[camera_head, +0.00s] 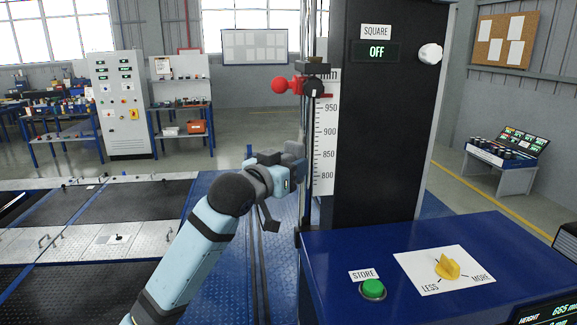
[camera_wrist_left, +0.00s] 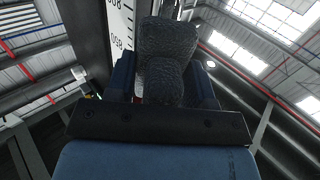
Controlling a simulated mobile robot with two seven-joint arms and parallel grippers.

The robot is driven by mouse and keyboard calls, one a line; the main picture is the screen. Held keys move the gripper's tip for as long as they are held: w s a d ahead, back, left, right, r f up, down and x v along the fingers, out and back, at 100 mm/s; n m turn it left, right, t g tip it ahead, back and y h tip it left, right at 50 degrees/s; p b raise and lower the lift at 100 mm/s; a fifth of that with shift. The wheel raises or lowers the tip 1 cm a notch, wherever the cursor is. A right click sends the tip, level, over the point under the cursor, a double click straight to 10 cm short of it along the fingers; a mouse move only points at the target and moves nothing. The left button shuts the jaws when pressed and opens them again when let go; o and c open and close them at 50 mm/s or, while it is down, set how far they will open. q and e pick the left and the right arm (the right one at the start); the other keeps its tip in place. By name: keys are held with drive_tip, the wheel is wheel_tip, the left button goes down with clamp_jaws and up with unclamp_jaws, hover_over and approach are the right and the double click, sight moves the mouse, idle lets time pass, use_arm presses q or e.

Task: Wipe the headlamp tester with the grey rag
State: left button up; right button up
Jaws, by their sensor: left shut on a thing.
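The headlamp tester has a tall black column (camera_head: 380,140) and a blue cabinet (camera_head: 330,245). A white height scale (camera_head: 324,140) runs along the column's left side and also shows in the left wrist view (camera_wrist_left: 118,30). My left gripper (camera_head: 292,160) is beside the scale, near its lower numbers. In the left wrist view it is shut on the dark grey rag (camera_wrist_left: 166,55), which bunches up between the two fingers. My right gripper is out of view.
A red knob (camera_head: 280,85) on a clamp sticks out from the rail above my left gripper. The cabinet top carries a green STORE button (camera_head: 373,289) and a yellow dial (camera_head: 447,267). A white knob (camera_head: 430,54) sits on the column's upper right. Roller beds (camera_head: 120,205) lie at left.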

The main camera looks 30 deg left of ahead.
sight(303, 125)
use_arm(q)
drive_tip(key=shift+w+d+p, duration=0.1)
drive_tip(key=shift+w+p, duration=0.25)
drive_tip(key=shift+w, duration=0.6)
idle(0.3)
drive_tip(key=shift+r, duration=0.15)
wheel_tip(303, 125, up, 4)
drive_tip(key=p, duration=0.4)
drive_tip(key=shift+s+f, duration=0.1)
drive_tip(key=shift+f, duration=0.1)
wheel_tip(303, 125, up, 4)
drive_tip(key=p, duration=0.4)
drive_tip(key=shift+f, duration=0.1)
drive_tip(key=shift+f, duration=0.1)
drive_tip(key=shift+f+b, duration=1.4)
drive_tip(key=shift+f, duration=2.4)
